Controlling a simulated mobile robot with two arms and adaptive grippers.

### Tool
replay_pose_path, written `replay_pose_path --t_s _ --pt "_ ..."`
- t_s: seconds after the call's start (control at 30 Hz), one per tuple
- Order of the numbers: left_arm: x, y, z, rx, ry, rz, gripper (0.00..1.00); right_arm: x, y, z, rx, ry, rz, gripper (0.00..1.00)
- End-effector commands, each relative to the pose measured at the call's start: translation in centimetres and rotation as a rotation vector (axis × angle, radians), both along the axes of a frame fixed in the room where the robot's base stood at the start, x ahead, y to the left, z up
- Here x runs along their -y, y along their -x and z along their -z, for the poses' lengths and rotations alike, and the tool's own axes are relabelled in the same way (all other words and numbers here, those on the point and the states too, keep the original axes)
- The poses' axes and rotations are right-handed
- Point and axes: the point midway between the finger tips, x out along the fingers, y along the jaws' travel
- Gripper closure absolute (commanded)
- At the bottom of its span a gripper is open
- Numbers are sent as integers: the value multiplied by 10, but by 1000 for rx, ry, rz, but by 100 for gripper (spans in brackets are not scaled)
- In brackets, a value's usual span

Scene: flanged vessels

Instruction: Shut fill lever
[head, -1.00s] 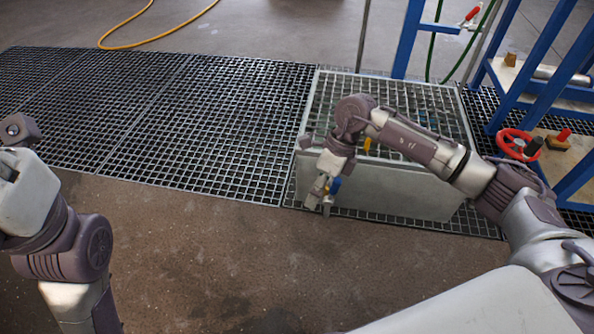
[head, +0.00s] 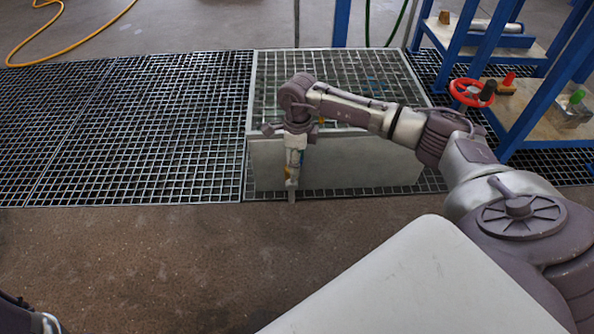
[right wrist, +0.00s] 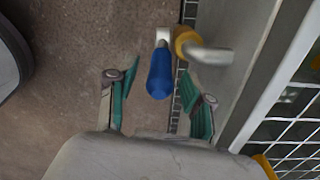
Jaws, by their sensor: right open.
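The fill lever (right wrist: 160,75) has a blue handle in the right wrist view. It joins a metal pipe fitting with a yellow collar (right wrist: 185,40) on the side of a grey box. My right gripper (right wrist: 158,82) is open, with its two green-padded fingers on either side of the blue handle and visible gaps to it. In the head view my right gripper (head: 292,180) points down at the front face of the grey box (head: 350,165) and hides most of the lever. My left gripper is out of view.
The grey box has a grating top and stands on floor grating (head: 150,130). A blue-framed rack (head: 530,115) with a red handwheel (head: 472,93) stands at the right. A yellow hose (head: 75,40) lies at the back left. Bare floor lies in front.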

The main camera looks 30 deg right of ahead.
Motion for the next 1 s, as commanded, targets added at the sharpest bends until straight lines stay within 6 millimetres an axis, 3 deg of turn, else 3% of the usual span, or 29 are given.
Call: replay_pose_path --t_s 0.03,0.13,0.5,0.8,1.0 --pt "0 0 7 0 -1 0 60 0 0 11 -1 -1 0 49" --pt "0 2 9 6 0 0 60 -1 0 17 2 -1 0 49" --pt "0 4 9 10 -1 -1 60 -1 0 20 2 -1 0 49" --pt "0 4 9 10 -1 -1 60 -1 0 20 2 -1 0 99" --pt "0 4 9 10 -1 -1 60 -1 0 20 2 -1 0 100"
